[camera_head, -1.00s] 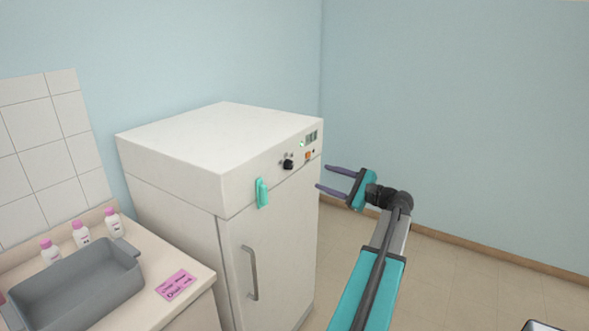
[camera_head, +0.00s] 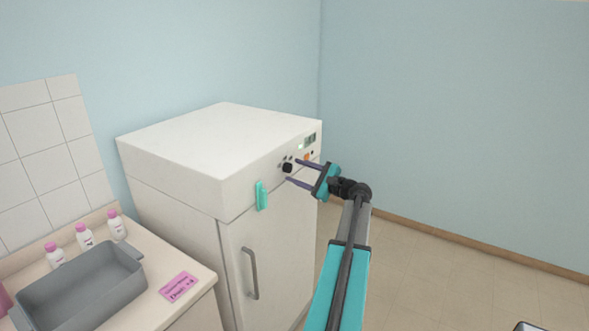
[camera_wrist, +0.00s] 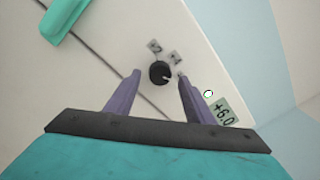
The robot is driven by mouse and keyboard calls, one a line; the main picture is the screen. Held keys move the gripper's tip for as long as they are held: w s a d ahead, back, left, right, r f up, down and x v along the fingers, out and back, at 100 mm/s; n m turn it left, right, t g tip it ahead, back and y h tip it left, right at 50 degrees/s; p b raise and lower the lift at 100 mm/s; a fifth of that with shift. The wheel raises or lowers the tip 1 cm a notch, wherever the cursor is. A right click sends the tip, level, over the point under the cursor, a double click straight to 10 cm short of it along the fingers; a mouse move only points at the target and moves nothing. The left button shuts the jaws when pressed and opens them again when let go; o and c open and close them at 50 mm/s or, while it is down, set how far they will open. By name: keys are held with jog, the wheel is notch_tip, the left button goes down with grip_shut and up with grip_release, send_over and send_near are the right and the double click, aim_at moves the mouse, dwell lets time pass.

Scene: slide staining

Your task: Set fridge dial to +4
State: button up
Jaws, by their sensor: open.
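The white fridge (camera_head: 215,150) stands against the wall, its front panel facing right. Its black dial (camera_head: 287,168) sits on the upper panel and also shows in the wrist view (camera_wrist: 159,72), with a light pointer mark towards its lower right. Two small grey labels sit beside the dial; one (camera_wrist: 175,57) seems to read 4, the other (camera_wrist: 154,46) is too small to read surely. A display (camera_wrist: 224,112) reads +6.0. My gripper (camera_head: 292,170) is open, its two purple fingers pointing at the panel. In the wrist view the dial lies between and just beyond the fingertips, apparently not gripped.
A teal clip-like object (camera_head: 262,195) is on the fridge front left of the dial. The fridge door handle (camera_head: 251,273) is below. A counter at left holds a grey basin (camera_head: 80,290), several pink-capped bottles (camera_head: 84,236) and a pink card (camera_head: 179,287).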

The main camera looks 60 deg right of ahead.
jog(key=shift+w, duration=0.7)
jog(key=c, duration=1.1)
